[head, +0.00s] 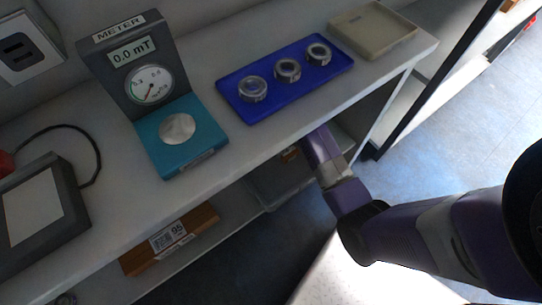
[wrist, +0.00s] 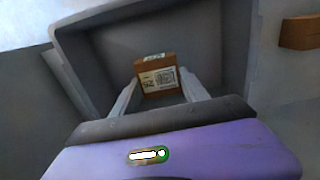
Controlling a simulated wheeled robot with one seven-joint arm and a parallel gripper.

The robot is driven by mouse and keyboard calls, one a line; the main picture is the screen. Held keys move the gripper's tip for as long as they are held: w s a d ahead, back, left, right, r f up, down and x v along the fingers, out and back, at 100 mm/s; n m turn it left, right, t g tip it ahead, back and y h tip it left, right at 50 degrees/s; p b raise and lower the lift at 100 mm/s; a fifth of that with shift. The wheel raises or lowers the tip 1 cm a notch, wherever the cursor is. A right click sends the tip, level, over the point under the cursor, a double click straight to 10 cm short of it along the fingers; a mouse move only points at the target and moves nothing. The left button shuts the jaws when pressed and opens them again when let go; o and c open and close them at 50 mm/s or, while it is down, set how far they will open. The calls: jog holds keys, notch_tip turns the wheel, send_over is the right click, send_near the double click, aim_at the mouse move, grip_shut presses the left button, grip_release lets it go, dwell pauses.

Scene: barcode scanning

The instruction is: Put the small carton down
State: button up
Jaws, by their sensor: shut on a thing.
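The small carton (wrist: 158,75) is brown with a white printed label. In the wrist view it sits between the two fingertips of my gripper (wrist: 159,82), which is shut on it. Behind and around it is a grey open bin (wrist: 75,50); I cannot tell whether the carton touches the bin's floor. In the head view my arm reaches under the upper shelf's front edge, and the fingers are mostly hidden. A bit of brown carton (head: 290,154) shows there beside my wrist, above the grey bin (head: 283,185) on the lower shelf.
A larger brown box (head: 170,240) with a barcode label marked 95 lies on the lower shelf. The upper shelf (head: 115,195) holds a meter (head: 150,85), a blue tray (head: 285,98) with three metal rings, a beige tray (head: 372,30) and a dark-framed screen (head: 35,215).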

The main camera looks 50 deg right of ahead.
jog(key=f, duration=0.2)
jog(key=f+b, duration=0.1)
jog(key=f, duration=0.3)
jog(key=shift+w+b, duration=0.35)
jog(key=shift+f+b, duration=0.6)
jog(key=shift+f, duration=1.35)
jog(key=shift+f, duration=0.15)
jog(key=o, duration=1.5)
notch_tip(320, 180, up, 8)
jog(key=shift+f+p, duration=0.1)
jog(key=shift+p, duration=1.05)
jog(key=shift+s, duration=0.1)
